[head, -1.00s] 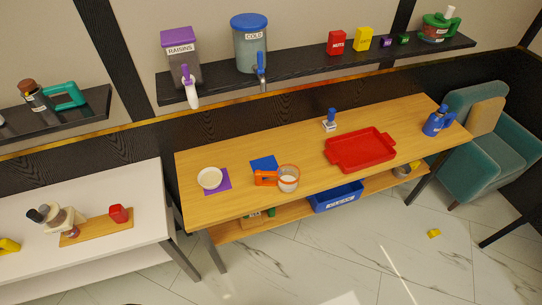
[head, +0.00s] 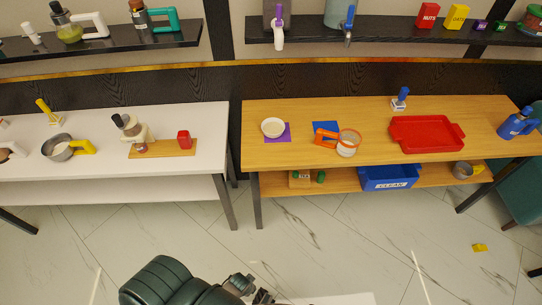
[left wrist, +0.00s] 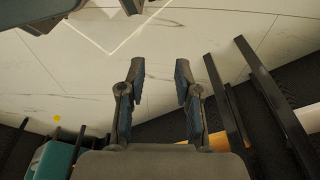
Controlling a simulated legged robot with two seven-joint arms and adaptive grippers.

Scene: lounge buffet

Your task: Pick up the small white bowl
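The small white bowl (head: 272,126) sits upright on a purple mat (head: 284,138) near the left end of the wooden table (head: 370,160). My left gripper (head: 262,292) is low at the bottom of the head view, over the floor and well short of the table. In the left wrist view my left gripper (left wrist: 160,68) has its two fingers apart, with only floor between them. The bowl cannot be made out in the left wrist view. My right gripper is out of view.
An orange-handled cup (head: 347,143) and a blue mat (head: 325,128) are right of the bowl. A red tray (head: 428,134) lies farther right. A white table (head: 60,182) stands left, across a narrow gap. A shelf (head: 385,35) runs above. The floor in front is mostly clear.

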